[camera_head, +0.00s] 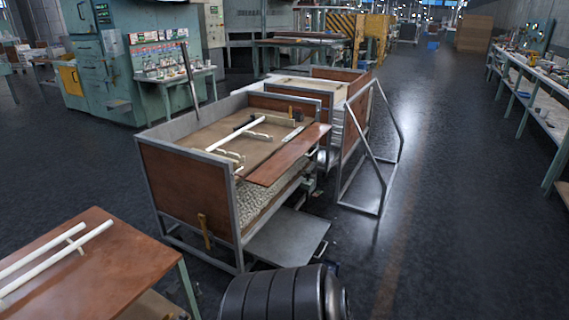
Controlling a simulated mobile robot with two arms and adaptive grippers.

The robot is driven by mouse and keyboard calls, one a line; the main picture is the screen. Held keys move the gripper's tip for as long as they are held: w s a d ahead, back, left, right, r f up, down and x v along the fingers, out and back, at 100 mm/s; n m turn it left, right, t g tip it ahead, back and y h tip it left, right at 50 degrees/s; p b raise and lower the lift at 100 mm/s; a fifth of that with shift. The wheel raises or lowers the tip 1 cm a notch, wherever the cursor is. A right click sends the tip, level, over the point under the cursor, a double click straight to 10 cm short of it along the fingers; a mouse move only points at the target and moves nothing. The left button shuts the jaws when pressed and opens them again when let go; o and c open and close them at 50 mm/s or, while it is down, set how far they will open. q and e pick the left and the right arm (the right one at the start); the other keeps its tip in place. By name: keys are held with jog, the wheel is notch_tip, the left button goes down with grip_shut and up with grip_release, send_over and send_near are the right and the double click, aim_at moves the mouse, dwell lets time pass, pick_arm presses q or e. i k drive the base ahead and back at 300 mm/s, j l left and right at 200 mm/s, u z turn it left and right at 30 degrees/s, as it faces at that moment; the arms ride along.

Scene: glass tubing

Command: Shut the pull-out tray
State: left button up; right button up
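The pull-out tray (288,238) is a flat grey metal panel low on the near right side of a metal-framed cart (180,190) with brown side panels. It sticks out from under the cart over the dark floor, so it stands pulled out. Its inner end is hidden under the cart frame. Neither of my grippers shows in this view.
White glass tubes (237,134) and a brown board (290,155) lie on the cart's top. A metal frame (382,185) stands to its right. A brown table (80,275) is at the lower left. The floor (460,240) at right is clear.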

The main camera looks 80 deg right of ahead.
aim_at(290, 237)
jog(key=z, duration=3)
jog(key=i+l+u, duration=0.25)
jog(key=i, duration=0.3)
jog(key=i+l+u, duration=0.25)
jog(key=i+l, duration=0.2)
jog(key=i, duration=0.05)
